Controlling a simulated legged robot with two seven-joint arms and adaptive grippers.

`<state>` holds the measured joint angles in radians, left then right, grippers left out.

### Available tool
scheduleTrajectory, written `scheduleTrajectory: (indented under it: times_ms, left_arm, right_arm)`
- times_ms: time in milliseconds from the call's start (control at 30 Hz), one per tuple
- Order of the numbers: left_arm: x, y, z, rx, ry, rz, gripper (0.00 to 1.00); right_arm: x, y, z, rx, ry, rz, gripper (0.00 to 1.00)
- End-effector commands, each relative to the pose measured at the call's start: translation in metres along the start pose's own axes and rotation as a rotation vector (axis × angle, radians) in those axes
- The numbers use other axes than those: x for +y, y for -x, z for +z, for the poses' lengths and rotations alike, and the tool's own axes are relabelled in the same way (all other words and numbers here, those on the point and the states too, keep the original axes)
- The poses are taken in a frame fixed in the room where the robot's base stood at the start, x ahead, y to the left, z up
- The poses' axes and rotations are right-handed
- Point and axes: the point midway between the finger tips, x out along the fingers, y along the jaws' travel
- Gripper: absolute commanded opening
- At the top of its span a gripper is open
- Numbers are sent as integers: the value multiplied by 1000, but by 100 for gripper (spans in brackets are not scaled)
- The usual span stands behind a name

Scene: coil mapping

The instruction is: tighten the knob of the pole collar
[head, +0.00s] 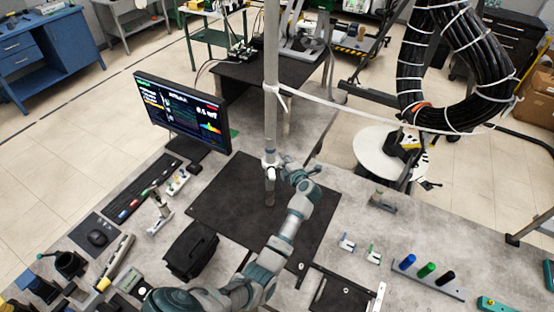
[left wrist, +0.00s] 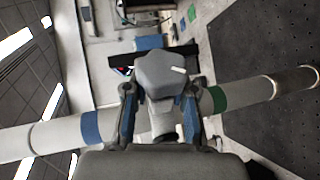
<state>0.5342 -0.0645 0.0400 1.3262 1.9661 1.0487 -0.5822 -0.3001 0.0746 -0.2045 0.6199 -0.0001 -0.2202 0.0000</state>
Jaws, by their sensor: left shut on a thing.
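The upright grey pole (head: 270,120) stands on the black mat. It crosses the left wrist view at a slant, with a blue band and a green band (left wrist: 216,98). A light pole collar (head: 268,164) sits low on the pole in the head view. My left gripper (head: 279,166) reaches the collar from the right side of the pole. In the left wrist view, its two fingers (left wrist: 160,98) are closed around the grey lobed knob (left wrist: 162,74), which has a white mark. The collar's body is mostly hidden behind the knob and fingers. My right gripper is in neither view.
A thin pale bar (head: 380,115) runs right from the pole's higher joint towards a hanging black coil (head: 412,65). A monitor (head: 182,112) stands left of the pole. A black box (head: 190,251) and small tools lie around the black mat (head: 225,215).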

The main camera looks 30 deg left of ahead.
Motion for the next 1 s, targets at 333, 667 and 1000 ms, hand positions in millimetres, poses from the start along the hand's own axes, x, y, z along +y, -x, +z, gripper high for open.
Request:
scheduleTrajectory:
  times_ms: [333, 667, 1000]
  left_arm:
    - [1, 11, 21, -50, -72, -316, 0]
    - [2, 9, 20, -50, -152, -620, 0]
    - [-1, 4, 17, -51, -228, -926, 0]
  right_arm:
    - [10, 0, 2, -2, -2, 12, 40]
    - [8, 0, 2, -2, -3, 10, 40]
    - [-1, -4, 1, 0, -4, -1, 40]
